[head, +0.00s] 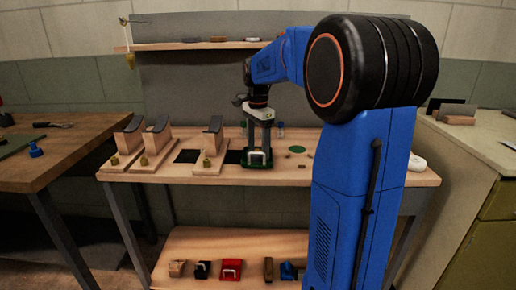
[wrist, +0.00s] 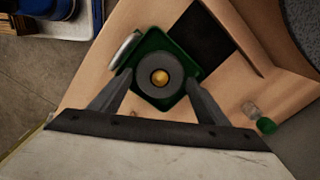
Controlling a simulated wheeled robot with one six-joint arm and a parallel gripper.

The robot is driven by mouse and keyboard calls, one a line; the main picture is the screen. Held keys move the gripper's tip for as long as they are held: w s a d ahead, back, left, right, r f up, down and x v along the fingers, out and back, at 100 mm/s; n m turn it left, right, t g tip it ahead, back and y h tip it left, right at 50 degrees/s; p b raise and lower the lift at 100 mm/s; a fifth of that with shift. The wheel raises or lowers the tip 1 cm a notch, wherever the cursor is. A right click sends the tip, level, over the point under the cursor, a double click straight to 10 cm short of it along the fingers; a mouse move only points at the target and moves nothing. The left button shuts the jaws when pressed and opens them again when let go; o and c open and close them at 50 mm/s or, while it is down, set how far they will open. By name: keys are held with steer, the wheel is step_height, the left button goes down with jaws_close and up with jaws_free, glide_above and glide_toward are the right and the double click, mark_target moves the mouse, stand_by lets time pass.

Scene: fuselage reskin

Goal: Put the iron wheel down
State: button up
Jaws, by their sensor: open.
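The iron wheel (wrist: 147,87) is a dark grey disc with a brass centre, seen from above in the wrist view. It rests on or in a dark green square holder (wrist: 151,40) on the workbench. My gripper (wrist: 161,80) is open, with one finger on each side of the wheel; I cannot tell whether they touch it. In the head view my gripper (head: 258,142) points down over the green holder (head: 257,164) near the middle of the bench, and the wheel itself cannot be made out there.
The wooden bench (head: 285,177) has several wooden stands with dark curved tops (head: 157,127) on the left. A black square patch (wrist: 203,40) lies beside the holder. A small green-capped bottle (wrist: 265,124) stands nearby. A lower shelf (head: 215,248) holds several small coloured items.

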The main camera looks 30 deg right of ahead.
step_height(320, 180, up, 12)
steer(key=shift+f, duration=0.25)
steer(key=s+a+f+n+t, duration=0.1)
steer(key=s+a+f+n, duration=0.4)
steer(key=s, duration=0.5)
steer(key=s+a+f+n+t, duration=0.2)
steer(key=s+a+f+n, duration=0.3)
steer(key=s, duration=0.5)
steer(key=s+a+f+n+t, duration=0.1)
steer(key=s+a+f+n, duration=0.5)
steer(key=s+f+n, duration=0.2)
steer(key=shift+s+f+t, duration=0.4)
steer(key=shift+s+f, duration=0.25)
steer(key=shift+s, duration=0.5)
